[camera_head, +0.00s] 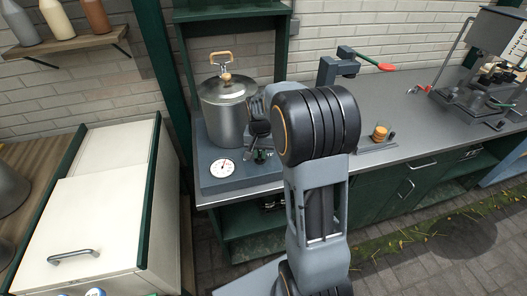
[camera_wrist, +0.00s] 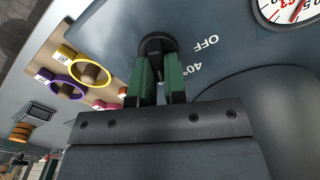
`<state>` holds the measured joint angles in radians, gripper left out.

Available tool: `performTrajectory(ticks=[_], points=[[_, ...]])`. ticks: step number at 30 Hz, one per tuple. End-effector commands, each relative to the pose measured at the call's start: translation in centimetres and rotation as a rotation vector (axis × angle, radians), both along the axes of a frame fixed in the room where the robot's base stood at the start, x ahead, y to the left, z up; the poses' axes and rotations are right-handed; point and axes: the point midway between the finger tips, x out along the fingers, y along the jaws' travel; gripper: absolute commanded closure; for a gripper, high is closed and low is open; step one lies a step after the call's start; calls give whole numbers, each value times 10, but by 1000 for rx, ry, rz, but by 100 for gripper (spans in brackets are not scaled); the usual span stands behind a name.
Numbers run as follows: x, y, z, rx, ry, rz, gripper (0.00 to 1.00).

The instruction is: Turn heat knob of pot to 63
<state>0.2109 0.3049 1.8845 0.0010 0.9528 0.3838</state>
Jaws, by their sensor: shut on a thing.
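The pot (camera_head: 228,115) is a metal vessel with a lid and a wooden-looking top handle, standing on a grey base at the counter's left end. A round white dial (camera_head: 222,168) with a red needle is on the base front; part of it shows in the wrist view (camera_wrist: 290,10). The black heat knob (camera_wrist: 156,43) sits on the panel beside the marks OFF and 40°. My gripper (camera_wrist: 158,75) has its green fingers shut on the knob, one on each side. The knob's pointer and setting cannot be read. In the head view my arm partly hides the gripper (camera_head: 262,155).
A white cabinet (camera_head: 100,190) stands at the left. On the counter (camera_head: 420,110) are a red-handled lever (camera_head: 372,66), an orange stack (camera_head: 380,132) and a metal machine (camera_head: 490,85). Yellow (camera_wrist: 83,68) and purple (camera_wrist: 64,88) rings lie beyond the panel edge in the wrist view.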

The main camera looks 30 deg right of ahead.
Motion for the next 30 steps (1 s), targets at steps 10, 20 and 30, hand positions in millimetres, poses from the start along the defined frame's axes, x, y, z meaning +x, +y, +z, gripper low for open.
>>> performTrajectory(ticks=[10,20,30], points=[[1,-2,1,-4,-4,1,80],[1,1,0,-2,-1,5,62],[1,1,27,-3,-6,5,62]])
